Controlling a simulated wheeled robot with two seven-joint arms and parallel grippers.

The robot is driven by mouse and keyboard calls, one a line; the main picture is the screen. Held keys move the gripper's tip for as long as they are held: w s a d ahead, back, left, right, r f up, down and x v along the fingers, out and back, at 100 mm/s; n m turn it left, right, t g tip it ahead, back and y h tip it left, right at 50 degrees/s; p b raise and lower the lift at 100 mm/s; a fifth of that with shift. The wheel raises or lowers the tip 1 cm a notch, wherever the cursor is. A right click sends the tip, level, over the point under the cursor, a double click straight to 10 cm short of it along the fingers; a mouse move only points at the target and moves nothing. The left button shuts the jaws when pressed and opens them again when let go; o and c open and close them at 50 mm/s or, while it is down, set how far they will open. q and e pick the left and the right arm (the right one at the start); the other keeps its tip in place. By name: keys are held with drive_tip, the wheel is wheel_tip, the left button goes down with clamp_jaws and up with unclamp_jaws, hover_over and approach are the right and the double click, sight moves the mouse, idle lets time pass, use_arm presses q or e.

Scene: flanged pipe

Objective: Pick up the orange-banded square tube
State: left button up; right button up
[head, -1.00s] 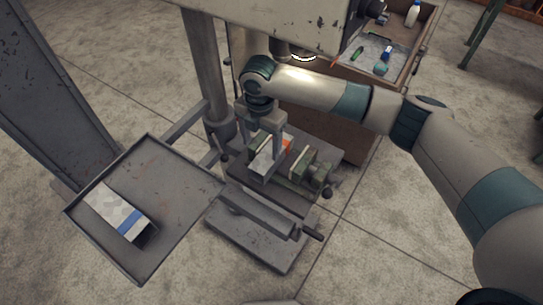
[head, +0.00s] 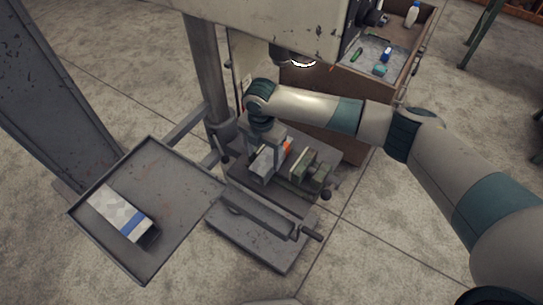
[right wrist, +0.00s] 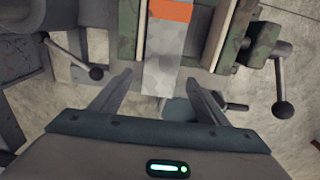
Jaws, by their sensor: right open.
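The orange-banded square tube (head: 287,147) lies between the jaws of the green vise (head: 313,169) on the drill press table. In the right wrist view the grey tube (right wrist: 164,62) lies close along the left jaw, with a gap to the right jaw; its orange band is at the top edge. My right gripper (head: 266,163) is over the tube's near end, pointing down, and partly hides it. In the right wrist view its fingers (right wrist: 158,80) are apart, one on each side of the tube's line, apparently not touching it. My left gripper is not in view.
A tray (head: 180,182) at left holds a blue-banded square tube (head: 120,212). The drill press column (head: 208,70) and head (head: 270,15) stand close behind and above my right arm. Vise handles (right wrist: 284,107) stick out beside the jaws. A wooden cabinet (head: 320,95) stands behind.

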sight(263, 164)
drive_tip(key=shift+f, duration=0.25)
wheel_tip(263, 164, down, 4)
drive_tip(key=shift+f+p, duration=0.25)
drive_tip(key=shift+p, duration=0.45)
drive_tip(key=shift+f, duration=0.75)
drive_tip(key=shift+c, duration=0.4)
drive_tip(key=c, duration=1.5)
